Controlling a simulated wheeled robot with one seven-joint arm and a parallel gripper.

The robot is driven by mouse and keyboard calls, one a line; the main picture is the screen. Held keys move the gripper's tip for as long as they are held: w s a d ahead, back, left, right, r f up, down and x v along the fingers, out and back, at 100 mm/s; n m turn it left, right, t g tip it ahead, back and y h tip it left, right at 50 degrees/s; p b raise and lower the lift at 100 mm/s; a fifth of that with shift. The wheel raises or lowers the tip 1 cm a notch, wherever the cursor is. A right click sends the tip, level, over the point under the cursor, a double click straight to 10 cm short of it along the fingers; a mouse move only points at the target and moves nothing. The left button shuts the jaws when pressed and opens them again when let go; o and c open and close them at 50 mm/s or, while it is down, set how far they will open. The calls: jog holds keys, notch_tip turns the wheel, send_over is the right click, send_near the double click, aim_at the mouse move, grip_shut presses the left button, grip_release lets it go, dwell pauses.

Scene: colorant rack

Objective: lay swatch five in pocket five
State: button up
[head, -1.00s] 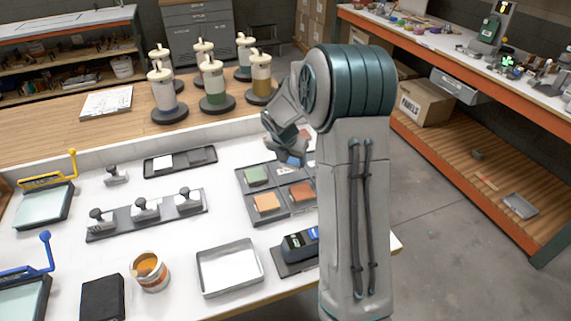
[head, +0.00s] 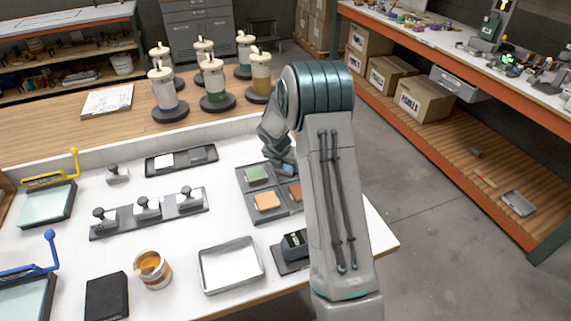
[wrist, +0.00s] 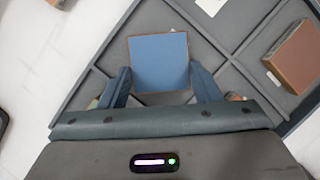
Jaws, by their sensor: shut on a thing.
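My gripper (wrist: 160,85) is shut on a blue square swatch (wrist: 160,62) with a thin brown edge. In the wrist view the swatch is held between the two blue fingers, over the dividers of the dark grey pocket tray (wrist: 95,85). I cannot tell its height above the tray. In the head view the tray (head: 243,185) lies on the white table, with a green swatch (head: 256,174) and an orange swatch (head: 266,201) in pockets. A red-brown swatch (head: 296,191) is partly hidden by my arm; it also shows in the wrist view (wrist: 299,57). Pocket numbers are not readable.
A black two-part tray (head: 181,160) and a rack of stampers (head: 148,212) stand left of the pocket tray. An empty metal tray (head: 230,266), a paint can (head: 152,270) and a small dark device (head: 293,247) are nearer. Colorant dispensers (head: 214,88) stand behind.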

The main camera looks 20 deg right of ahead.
jog(key=shift+f, duration=0.15)
jog(key=o, duration=1)
jog(key=s+a+r+m+b, duration=0.1)
jog(key=s+a+r+m, duration=0.3)
jog(key=r, duration=0.5)
jog(key=s+a+r+m, duration=0.2)
jog(key=s+r, duration=0.5)
jog(key=r, duration=0.1)
jog(key=shift+s+a+r+m+t+y, duration=0.1)
jog(key=shift+s+a+r+m+y, duration=0.7)
jog(key=shift+s+m, duration=3)
jog(key=shift+s+a+r+m+t+y, duration=0.1)
jog(key=shift+s+a+r+m+y, duration=0.7)
jog(key=shift+s+m, duration=3)
jog(key=shift+s+a+r+m+t, duration=0.1)
jog(key=shift+s+a+r+m, duration=0.25)
jog(key=shift+s+a+m, duration=2.2)
